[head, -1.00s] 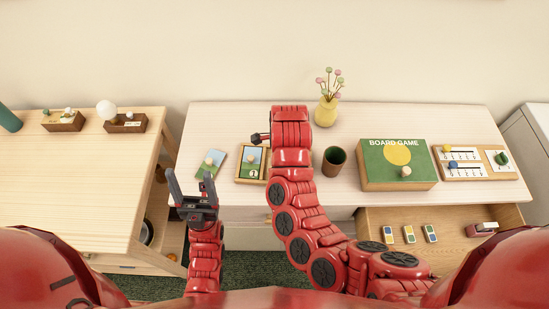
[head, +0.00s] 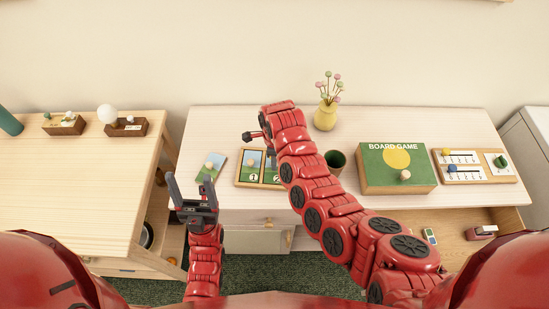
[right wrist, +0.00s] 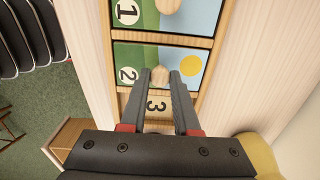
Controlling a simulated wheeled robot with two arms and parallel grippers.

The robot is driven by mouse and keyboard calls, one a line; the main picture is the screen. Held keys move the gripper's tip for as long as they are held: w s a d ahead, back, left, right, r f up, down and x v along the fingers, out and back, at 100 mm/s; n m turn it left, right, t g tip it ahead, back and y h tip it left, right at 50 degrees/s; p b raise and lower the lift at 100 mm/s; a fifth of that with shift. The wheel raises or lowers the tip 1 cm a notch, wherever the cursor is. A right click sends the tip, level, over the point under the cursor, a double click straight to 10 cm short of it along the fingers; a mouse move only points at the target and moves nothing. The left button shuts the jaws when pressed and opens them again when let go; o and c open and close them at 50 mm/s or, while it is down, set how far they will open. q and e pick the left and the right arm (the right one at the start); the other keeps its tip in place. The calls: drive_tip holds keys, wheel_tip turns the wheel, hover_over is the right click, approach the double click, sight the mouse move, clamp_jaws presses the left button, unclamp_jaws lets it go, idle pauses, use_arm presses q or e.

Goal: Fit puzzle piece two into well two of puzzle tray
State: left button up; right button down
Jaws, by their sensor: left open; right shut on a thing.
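The wooden puzzle tray (head: 250,185) lies near the front of the light desk, and its frame (right wrist: 165,38) shows in the right wrist view. Puzzle piece two (right wrist: 190,64), green and blue with a yellow sun, lies at well two, lined up with the frame; I cannot tell whether it is fully down. My right gripper (right wrist: 160,76) is shut on its knob. Piece one (right wrist: 190,18) is in the neighbouring well. Well three (right wrist: 157,104) shows bare wood with a 3. My left gripper (head: 194,192) is open and empty, in front of the desk.
A loose knobbed piece (head: 211,165) lies left of the tray. A dark cup (head: 336,160), a yellow vase (head: 326,116), a board game box (head: 398,166) and a slider board (head: 466,165) stand to the right. An open drawer (head: 460,245) juts out at front right.

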drive_tip(key=shift+f, duration=0.2)
drive_tip(key=c, duration=0.6)
unclamp_jaws()
drive_tip(key=shift+c, duration=0.2)
drive_tip(key=shift+r, duration=0.1)
